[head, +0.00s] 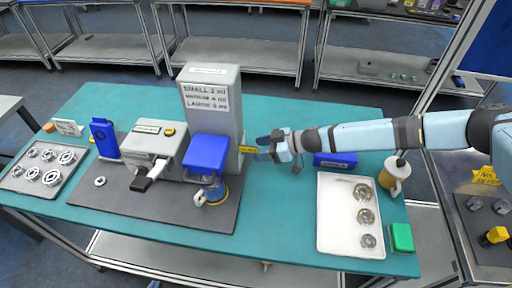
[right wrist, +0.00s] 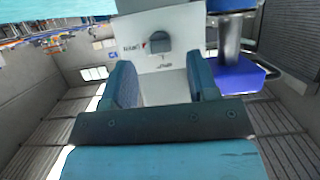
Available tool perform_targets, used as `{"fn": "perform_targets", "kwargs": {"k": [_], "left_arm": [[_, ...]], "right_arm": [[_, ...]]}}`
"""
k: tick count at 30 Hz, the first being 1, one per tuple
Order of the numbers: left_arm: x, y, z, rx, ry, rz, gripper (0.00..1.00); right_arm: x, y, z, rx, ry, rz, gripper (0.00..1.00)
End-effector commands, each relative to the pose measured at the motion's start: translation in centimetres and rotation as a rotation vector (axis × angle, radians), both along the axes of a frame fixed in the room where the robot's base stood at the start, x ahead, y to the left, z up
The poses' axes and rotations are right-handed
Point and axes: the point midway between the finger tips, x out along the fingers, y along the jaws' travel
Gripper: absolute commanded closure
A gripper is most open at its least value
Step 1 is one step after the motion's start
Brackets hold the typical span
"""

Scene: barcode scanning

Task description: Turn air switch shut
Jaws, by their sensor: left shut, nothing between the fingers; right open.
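My right gripper (head: 264,148) reaches in from the right, beside the right face of the tall grey machine housing (head: 213,92). In the right wrist view its two fingers stand apart, and the gap (right wrist: 160,85) is empty. Ahead of the fingertips is a pale panel (right wrist: 178,70) with a small dark grey switch knob (right wrist: 160,41) and lettering beside and below it. The knob lies beyond the fingertips, roughly in line with the gap. I cannot tell its setting from the lettering. In the head view this switch is hidden. My left gripper is not in view.
A blue-topped unit (head: 205,152) fronts the housing; a grey machine (head: 153,144) stands left of it. A white tray (head: 339,241) with metal rings, a tan mug (head: 394,176) and a green box (head: 401,237) are at right. A blue block (head: 335,160) lies behind the tray.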

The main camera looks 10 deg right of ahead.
Motion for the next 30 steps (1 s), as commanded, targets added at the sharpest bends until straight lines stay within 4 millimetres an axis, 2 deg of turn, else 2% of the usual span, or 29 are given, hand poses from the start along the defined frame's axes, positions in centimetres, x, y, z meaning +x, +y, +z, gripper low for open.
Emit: {"fn": "perform_targets", "kwargs": {"k": [6,14,15,21,30], "left_arm": [[0.0,0.0,0.2,0.0,0.0,0.001,1.0],[0.0,0.0,0.2,0.0,0.0,0.002,1.0],[0.0,0.0,0.2,0.0,0.0,0.002,1.0],[0.0,0.0,0.2,0.0,0.0,0.002,1.0],[0.0,0.0,0.3,0.0,0.0,0.002,1.0]], "right_arm": [[0.6,1.5,-0.6,0.0,0.0,-0.001,0.46],[0.7,1.6,-0.7,0.0,0.0,-0.001,0.46],[0.7,1.6,-0.7,0.0,0.0,-0.001,0.48],[0.7,1.6,-0.7,0.0,0.0,-0.001,0.94],[0.6,1.6,-0.7,-0.009,-0.021,-0.002,0.95]]}}
